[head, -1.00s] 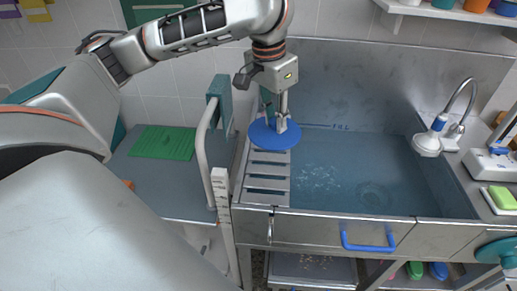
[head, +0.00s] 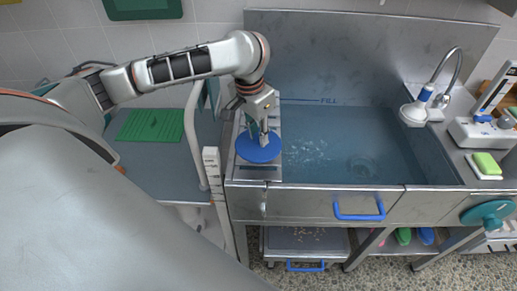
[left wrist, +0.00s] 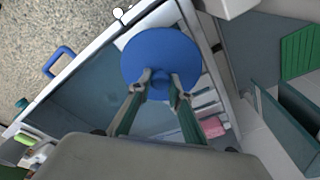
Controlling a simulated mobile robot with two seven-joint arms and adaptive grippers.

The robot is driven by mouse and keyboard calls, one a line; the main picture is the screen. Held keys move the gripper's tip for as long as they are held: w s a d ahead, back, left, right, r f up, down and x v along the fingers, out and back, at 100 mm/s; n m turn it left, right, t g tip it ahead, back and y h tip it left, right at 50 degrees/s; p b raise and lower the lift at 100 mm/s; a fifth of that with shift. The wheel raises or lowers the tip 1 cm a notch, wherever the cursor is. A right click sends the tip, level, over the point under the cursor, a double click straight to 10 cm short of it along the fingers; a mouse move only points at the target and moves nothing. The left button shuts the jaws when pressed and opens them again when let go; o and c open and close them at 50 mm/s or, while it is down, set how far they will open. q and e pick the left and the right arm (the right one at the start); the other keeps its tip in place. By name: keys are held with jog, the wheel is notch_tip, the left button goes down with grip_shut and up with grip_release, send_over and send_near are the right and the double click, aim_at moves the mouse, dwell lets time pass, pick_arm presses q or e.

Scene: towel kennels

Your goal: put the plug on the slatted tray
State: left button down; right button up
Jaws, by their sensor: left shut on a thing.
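The plug (head: 258,149) is a flat blue disc with a knob on top. My left gripper (head: 263,133) is shut on the knob and holds the disc roughly level. In the left wrist view the plug (left wrist: 160,50) is beyond my fingertips (left wrist: 160,85). The grey slatted tray (head: 252,172) lies across the left end of the sink. The plug is over its front part and hides much of it; slats (left wrist: 208,100) show beside the disc in the left wrist view. I cannot tell whether the disc touches the tray. My right gripper is not in view.
The water-filled sink (head: 350,150) lies right of the tray, with a shower head (head: 414,112) at its far right. A blue handle (head: 358,210) is on the sink front. A pale upright rail (head: 190,130) and a green mat (head: 150,125) are at the left.

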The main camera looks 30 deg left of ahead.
aim_at(256, 136)
pick_arm(q)
notch_tip(256, 136, down, 3)
jog(key=shift+r, duration=0.15)
jog(key=shift+f, duration=1.9)
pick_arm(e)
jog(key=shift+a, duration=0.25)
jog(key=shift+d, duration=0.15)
pick_arm(q)
jog(key=c, duration=1.8)
grip_release()
jog(key=shift+f, duration=0.1)
jog(key=shift+c, duration=0.2)
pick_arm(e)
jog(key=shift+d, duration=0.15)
pick_arm(q)
jog(key=r, duration=0.3)
jog(key=s+r, duration=0.1)
jog(key=r, duration=0.7)
jog(key=shift+s+a, duration=0.2)
jog(key=shift+s, duration=0.05)
jog(key=shift+s+r, duration=0.15)
jog(key=shift+r, duration=0.45)
